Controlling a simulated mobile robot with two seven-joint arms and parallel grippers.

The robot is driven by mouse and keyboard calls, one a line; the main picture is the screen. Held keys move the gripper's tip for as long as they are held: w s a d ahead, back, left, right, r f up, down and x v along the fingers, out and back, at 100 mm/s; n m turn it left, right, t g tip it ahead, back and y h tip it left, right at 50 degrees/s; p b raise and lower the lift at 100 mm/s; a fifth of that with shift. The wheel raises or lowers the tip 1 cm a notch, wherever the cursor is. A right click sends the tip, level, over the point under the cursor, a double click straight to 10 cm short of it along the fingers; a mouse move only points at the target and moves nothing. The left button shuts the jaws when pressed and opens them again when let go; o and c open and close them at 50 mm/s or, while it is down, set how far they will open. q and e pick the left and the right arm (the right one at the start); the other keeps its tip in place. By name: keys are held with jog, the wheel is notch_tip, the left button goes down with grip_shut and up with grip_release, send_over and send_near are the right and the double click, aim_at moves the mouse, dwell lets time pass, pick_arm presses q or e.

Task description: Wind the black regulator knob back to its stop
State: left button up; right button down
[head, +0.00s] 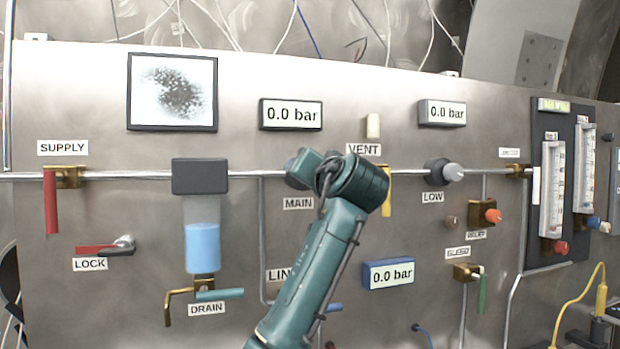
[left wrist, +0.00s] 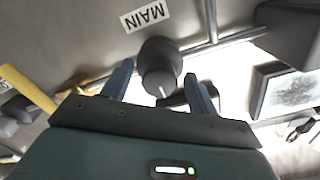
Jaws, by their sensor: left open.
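The black regulator knob (left wrist: 160,77), with a pale line on its face, sits by the MAIN label (left wrist: 145,14) in the left wrist view. My left gripper (left wrist: 159,70) is open, with one finger on either side of the knob. I cannot tell whether either finger touches it. In the head view my left gripper and wrist (head: 318,170) cover the spot above the MAIN label (head: 298,203), so the knob is hidden there. My right gripper is not in view.
The LOW regulator (head: 442,172) with a grey knob stands right of my wrist. A yellow VENT handle (head: 386,195) is close behind the wrist. A filter bowl (head: 201,235) hangs at left. Three displays read 0.0 bar, one above MAIN (head: 291,115).

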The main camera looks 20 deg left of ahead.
pick_arm(q)
jog(key=b+v, duration=0.2)
jog(key=v, duration=1.1)
jog(key=shift+b, duration=0.35)
jog(key=shift+d, duration=0.1)
